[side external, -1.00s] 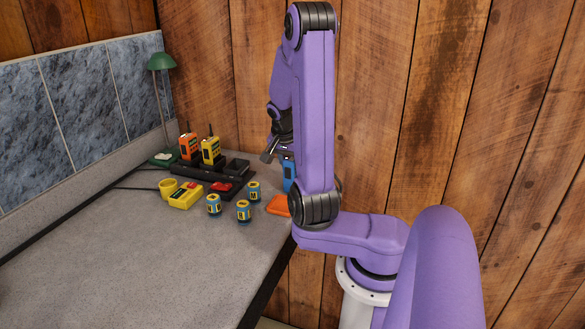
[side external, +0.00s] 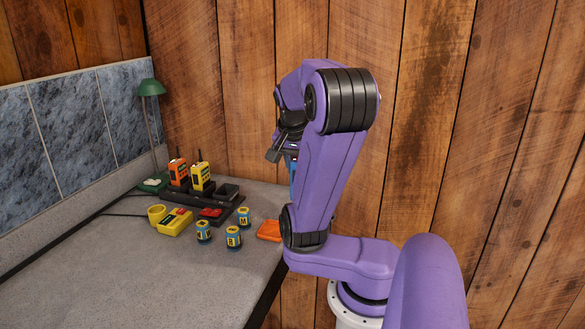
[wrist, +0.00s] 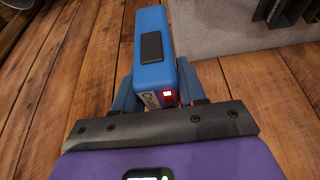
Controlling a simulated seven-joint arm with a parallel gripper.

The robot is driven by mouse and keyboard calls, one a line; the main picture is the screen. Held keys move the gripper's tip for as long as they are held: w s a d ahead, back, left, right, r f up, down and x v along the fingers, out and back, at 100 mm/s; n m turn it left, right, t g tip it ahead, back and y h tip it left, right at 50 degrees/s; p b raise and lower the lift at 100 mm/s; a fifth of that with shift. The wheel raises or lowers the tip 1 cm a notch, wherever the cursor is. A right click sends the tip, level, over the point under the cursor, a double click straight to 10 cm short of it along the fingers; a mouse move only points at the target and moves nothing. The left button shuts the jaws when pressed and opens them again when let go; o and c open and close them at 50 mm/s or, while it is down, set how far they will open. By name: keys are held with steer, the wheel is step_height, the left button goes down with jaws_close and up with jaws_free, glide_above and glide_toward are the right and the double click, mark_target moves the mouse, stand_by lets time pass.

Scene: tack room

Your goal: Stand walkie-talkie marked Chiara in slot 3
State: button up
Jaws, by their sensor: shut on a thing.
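My gripper (wrist: 155,88) is shut on a blue walkie-talkie (wrist: 152,45), with one finger on each side of it. A white label on it reads "Chia…", the rest hidden, and a small red light shows beside it. In the side external view the blue walkie-talkie (side external: 293,170) is mostly hidden behind my arm, off the table's right edge. A dark charging rack (side external: 213,201) stands at the back of the table. An orange walkie-talkie (side external: 178,174) and a yellow one (side external: 201,178) stand in it. Its right end (side external: 228,191) looks empty. Slot numbers are not readable.
A green lamp (side external: 151,88) stands behind. The table's near part is clear.

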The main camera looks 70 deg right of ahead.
steer(key=shift+s+a+r, duration=0.95)
steer(key=shift+s+a, duration=0.25)
steer(key=shift+s, duration=0.25)
steer(key=w+d+r, duration=0.1)
steer(key=w+d, duration=0.8)
steer(key=w, duration=0.4)
steer(key=w+f, duration=0.3)
steer(key=w, duration=0.5)
steer(key=w+f, duration=0.3)
steer(key=w, duration=0.4)
steer(key=shift+d+f, duration=0.2)
steer(key=shift+f, duration=1.25)
steer(key=shift+d+f, duration=0.2)
steer(key=shift+f, duration=1.2)
steer(key=shift+f, duration=0.6)
steer(key=o, duration=0.9)
